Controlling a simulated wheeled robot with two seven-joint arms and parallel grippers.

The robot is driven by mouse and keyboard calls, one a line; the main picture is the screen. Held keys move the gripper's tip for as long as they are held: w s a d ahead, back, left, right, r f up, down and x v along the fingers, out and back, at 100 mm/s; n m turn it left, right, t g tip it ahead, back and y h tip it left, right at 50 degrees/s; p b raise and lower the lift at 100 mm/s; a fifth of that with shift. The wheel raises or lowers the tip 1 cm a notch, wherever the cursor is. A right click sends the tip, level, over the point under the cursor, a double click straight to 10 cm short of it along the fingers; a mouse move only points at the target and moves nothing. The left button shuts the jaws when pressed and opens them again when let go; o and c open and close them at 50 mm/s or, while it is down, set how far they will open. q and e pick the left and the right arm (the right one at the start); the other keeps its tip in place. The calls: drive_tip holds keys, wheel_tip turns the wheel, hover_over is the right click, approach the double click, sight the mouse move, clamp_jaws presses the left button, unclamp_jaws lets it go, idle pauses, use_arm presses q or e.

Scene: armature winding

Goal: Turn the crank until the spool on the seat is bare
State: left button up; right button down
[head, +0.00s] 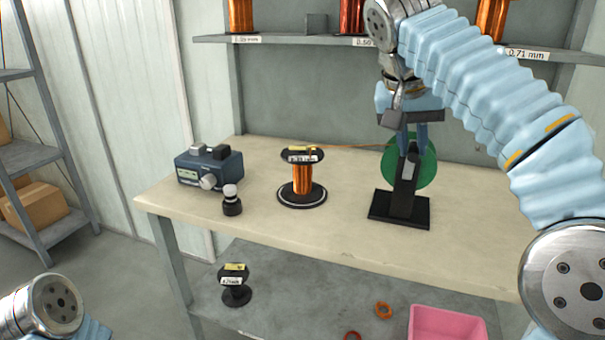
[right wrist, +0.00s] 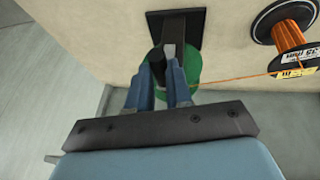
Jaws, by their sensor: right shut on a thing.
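The spool (head: 303,178) stands upright on a round black seat (head: 302,197) on the bench, still wound with copper wire. A copper wire (head: 350,147) runs from its top to the winder. The winder has a black stand (head: 400,208) and a green disc (head: 427,165). My right gripper (head: 408,143) is at the top of the winder, shut on the dark crank handle (right wrist: 157,62), as the right wrist view shows. The crank arm is mostly hidden. My left arm shows only at the bottom left corner; its gripper is out of view.
A blue-grey meter box (head: 208,168) and a small black knobbed piece (head: 231,200) stand left of the spool. An empty-looking spool (head: 235,287) and a pink bin (head: 447,325) are on the lower shelf. Wire spools line the upper shelf (head: 290,38). The bench front is clear.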

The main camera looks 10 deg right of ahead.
drive_tip(key=shift+f, duration=0.15)
drive_tip(key=s+d+f, duration=0.3)
drive_tip(key=d+f, duration=0.1)
drive_tip(key=d, duration=0.1)
drive_tip(key=a+f+b, duration=0.1)
drive_tip(key=f, duration=0.1)
drive_tip(key=w+a+f+b, duration=0.1)
drive_tip(key=a+f, duration=0.1)
drive_tip(key=f, duration=0.1)
drive_tip(key=w+a+f+b, duration=0.1)
drive_tip(key=f+b, duration=0.1)
drive_tip(key=shift+w+a+f, duration=0.2)
drive_tip(key=shift+w+f, duration=0.05)
drive_tip(key=shift+f, duration=0.05)
drive_tip(key=shift+w+a+f, duration=0.1)
drive_tip(key=shift+w+a, duration=0.25)
drive_tip(key=shift+a, duration=0.15)
drive_tip(key=c, duration=0.9)
unclamp_jaws()
drive_tip(key=shift+c, duration=0.2)
